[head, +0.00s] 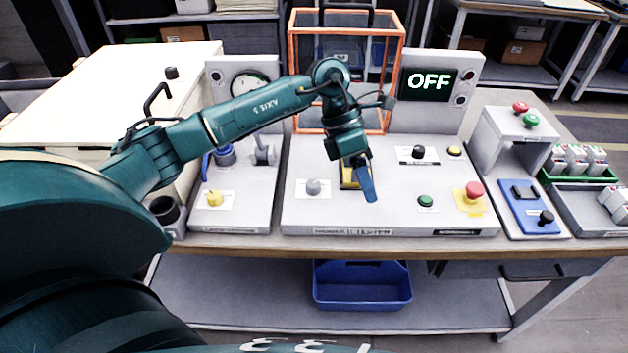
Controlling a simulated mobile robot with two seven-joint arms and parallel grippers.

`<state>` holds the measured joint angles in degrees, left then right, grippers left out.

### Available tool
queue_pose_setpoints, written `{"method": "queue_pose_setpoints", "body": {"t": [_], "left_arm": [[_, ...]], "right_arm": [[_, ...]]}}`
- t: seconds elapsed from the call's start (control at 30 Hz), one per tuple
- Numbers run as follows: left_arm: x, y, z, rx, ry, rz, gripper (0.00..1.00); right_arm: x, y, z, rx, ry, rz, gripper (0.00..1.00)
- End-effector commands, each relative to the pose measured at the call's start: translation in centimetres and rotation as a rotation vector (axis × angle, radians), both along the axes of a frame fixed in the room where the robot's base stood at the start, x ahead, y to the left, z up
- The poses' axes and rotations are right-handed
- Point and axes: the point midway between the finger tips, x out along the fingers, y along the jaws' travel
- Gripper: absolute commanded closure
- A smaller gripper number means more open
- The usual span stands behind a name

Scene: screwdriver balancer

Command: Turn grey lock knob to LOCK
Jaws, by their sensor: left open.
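The grey lock knob (313,187) stands on a white label plate on the left part of the light grey tester panel (390,222). Its pointer direction and the label text are too small to read. My left gripper (364,186) hangs over the panel to the right of the knob, apart from it, fingers pointing down. It is open, with a blue finger showing and nothing seen between the fingers. It partly hides a yellow item (348,176) behind it. My right gripper is not in view.
An orange-framed clear guard (293,75) stands behind my gripper. A display (430,84) reads OFF. Black (418,153), green (425,201) and red (474,190) controls lie to the right. A yellow knob (214,198) sits on the left panel. A blue bin (362,290) is below.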

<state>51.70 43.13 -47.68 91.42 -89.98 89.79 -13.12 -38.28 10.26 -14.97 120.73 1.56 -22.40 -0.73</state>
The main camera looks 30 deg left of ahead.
Motion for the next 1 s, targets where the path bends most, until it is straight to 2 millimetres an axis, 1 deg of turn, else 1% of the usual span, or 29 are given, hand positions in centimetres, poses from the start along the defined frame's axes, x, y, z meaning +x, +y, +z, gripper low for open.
{"method": "queue_pose_setpoints", "body": {"t": [0.03, 0.1, 0.2, 0.3, 0.37, 0.47, 0.63, 0.8, 0.9, 1.0], "left_arm": [[1.2, 3.4, 1.1, 0.132, -0.031, 0.005, 0.49], [2.0, 7.2, 2.4, 0.278, -0.046, 0.018, 0.49], [2.5, 10.8, 4.1, 0.414, -0.049, 0.04, 0.49], [2.6, 12.5, 4.8, 0.479, -0.045, 0.054, 0.49], [2.5, 12.9, 4.6, 0.493, -0.043, 0.058, 0.49], [2.5, 12.8, 3.3, 0.494, -0.04, 0.058, 0.49], [2.3, 12.6, 0.0, 0.492, -0.039, 0.056, 0.49], [2.2, 12.4, -3.6, 0.489, -0.04, 0.056, 0.49], [2.1, 12.4, -5.4, 0.49, -0.041, 0.058, 0.49], [2.1, 12.3, -6.7, 0.488, -0.043, 0.057, 0.49]], "right_arm": [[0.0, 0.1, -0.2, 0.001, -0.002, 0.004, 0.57], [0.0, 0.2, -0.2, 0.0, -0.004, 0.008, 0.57], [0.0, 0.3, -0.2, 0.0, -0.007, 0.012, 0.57], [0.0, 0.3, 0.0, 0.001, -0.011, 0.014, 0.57], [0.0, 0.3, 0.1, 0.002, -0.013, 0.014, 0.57], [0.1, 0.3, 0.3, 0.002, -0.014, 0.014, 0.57], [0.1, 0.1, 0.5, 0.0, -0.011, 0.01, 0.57], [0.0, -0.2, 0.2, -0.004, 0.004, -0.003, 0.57], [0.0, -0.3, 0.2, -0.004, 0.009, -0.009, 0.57], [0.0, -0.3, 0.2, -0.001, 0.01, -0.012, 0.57]]}}
